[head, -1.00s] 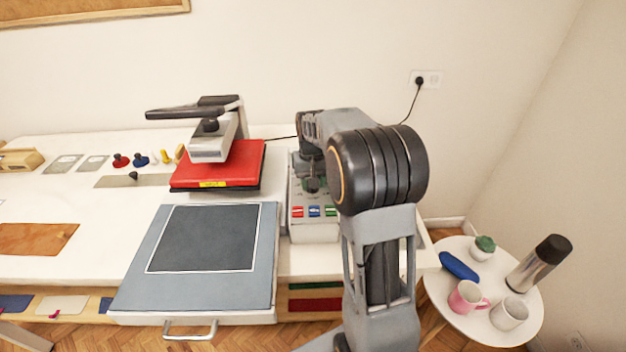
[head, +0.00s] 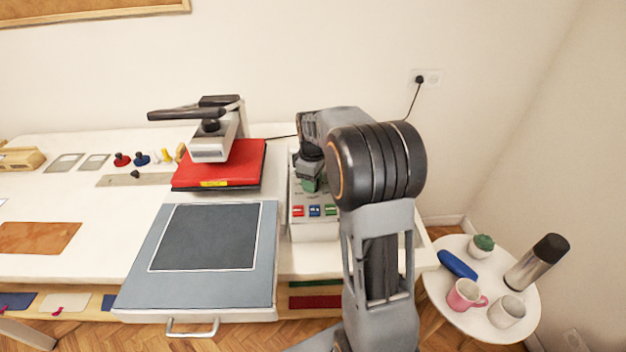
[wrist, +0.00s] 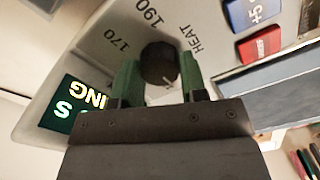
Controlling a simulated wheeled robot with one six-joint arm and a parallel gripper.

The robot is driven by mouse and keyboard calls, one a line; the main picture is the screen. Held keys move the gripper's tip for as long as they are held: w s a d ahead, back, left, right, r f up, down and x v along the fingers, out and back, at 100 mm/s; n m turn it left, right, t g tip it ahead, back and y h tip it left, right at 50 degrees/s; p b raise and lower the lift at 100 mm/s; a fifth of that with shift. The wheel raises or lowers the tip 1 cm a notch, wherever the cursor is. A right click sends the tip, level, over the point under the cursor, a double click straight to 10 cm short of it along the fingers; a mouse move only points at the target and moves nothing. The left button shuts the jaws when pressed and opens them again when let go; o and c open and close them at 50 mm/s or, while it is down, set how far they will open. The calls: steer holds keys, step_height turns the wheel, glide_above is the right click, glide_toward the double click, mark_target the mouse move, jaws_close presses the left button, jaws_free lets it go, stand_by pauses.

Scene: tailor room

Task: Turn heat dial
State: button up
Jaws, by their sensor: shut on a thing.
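The heat dial (wrist: 159,62) is a dark round knob with a pale pointer line, beside the printed word HEAT and the numbers 170 and 190 in the wrist view. My gripper (wrist: 160,75) has its two green fingers on either side of the dial and is shut on it. In the head view my gripper (head: 309,182) is low over the pale control box (head: 314,232), and it hides the dial there. A lit display (wrist: 75,105) on the panel is partly covered by my gripper.
Blue (wrist: 250,12) and red (wrist: 260,45) buttons sit near the dial. The heat press (head: 212,145) with a red pad stands left of the box, with a grey tray (head: 138,285) in front. A round side table (head: 457,322) with cups and a flask is at right.

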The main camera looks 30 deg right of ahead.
steer(key=n, duration=0.5)
steer(key=shift+s+f, duration=0.1)
stand_by(0.6)
steer(key=o, duration=0.9)
step_height(320, 180, up, 14)
stand_by(0.7)
